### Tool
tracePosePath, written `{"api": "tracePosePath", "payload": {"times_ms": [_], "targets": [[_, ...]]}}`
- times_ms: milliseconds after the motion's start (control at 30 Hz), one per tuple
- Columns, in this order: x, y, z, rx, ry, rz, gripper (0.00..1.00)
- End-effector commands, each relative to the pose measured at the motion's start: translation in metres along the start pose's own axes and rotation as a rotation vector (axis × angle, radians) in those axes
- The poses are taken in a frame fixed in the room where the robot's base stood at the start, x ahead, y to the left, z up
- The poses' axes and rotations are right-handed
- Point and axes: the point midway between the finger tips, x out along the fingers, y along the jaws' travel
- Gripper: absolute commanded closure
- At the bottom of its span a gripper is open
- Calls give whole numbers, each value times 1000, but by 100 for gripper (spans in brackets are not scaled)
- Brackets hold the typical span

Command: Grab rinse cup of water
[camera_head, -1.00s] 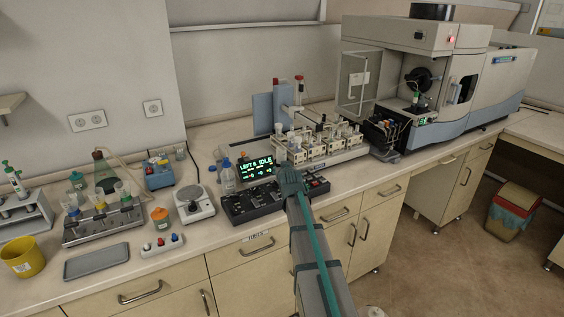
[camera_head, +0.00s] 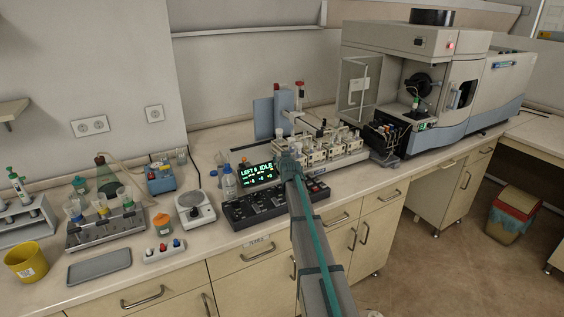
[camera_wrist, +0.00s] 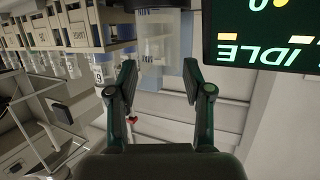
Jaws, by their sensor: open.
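A clear, see-through container (camera_wrist: 160,45), which looks like the rinse cup, is in the wrist view between the two finger lines of my gripper (camera_wrist: 159,78). The wrist view is upside down. My fingers are spread with a gap around the cup, and I cannot tell whether either one touches it. In the head view my gripper (camera_head: 288,162) is in front of the sampler racks, just right of the display. There, my gripper and arm hide the cup.
The display reading IDLE (camera_head: 258,173) stands close left of my gripper. The sampler racks with vials (camera_head: 335,147) are close on the right. A black control panel (camera_head: 262,207) lies below the display.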

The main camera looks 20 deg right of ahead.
Motion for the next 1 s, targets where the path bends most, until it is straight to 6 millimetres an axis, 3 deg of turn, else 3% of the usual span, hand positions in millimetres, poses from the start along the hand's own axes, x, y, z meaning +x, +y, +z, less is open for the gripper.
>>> {"api": "tracePosePath", "payload": {"times_ms": [133,400,433,667,1000], "targets": [[22,0,-3,0,-1,0,50],[25,0,0,0,0,0,50],[25,0,0,0,0,0,51],[25,0,-1,0,0,0,88],[25,0,-3,0,0,0,88]]}}
